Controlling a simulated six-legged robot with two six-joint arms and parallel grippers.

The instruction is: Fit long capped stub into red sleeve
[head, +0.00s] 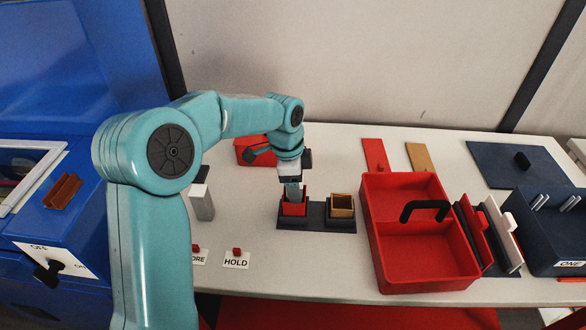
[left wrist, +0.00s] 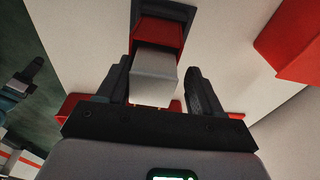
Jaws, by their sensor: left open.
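A pale grey stub (head: 293,191) stands upright at the red sleeve (head: 295,208), its lower end seeming to be inside it. Whether it is fully down I cannot tell. In the left wrist view the block-like stub end (left wrist: 154,77) lies between my fingers, with the red sleeve (left wrist: 160,34) beyond it. My left gripper (head: 291,179) is over the stub, its fingers (left wrist: 158,88) open with a gap on each side. My right gripper is not seen.
The sleeve sits on a dark base (head: 316,214) beside a tan sleeve (head: 342,205). A large red tray (head: 420,276) with a black handle stands to the right. A red container (head: 248,146) is behind my arm. HOLD label (head: 236,261) is in front; table there is mostly clear.

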